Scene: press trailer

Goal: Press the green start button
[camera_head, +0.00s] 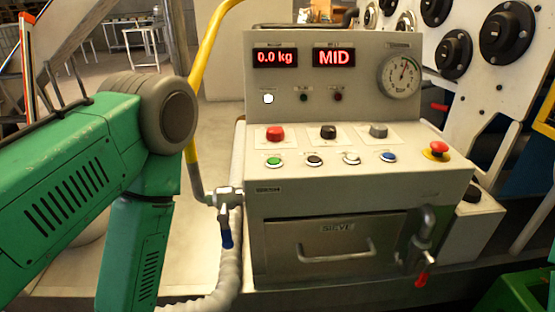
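The green button (273,161) is at the left end of the lower row on the sloped top of a grey control panel (400,185). It has a pale ring and nothing covers it. My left arm comes in from the left and bends downward at a grey joint, left of the panel and apart from the button in the picture. My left gripper is out of view below the frame. My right gripper is not in view either.
Black, white and blue buttons continue the row; red, black and grey knobs sit behind it. A red emergency stop (436,149) is at right. Displays read "0.0 kg" and "MID". A yellow pipe (207,75) and valve (227,197) stand left, with a drawer handle (336,252) below.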

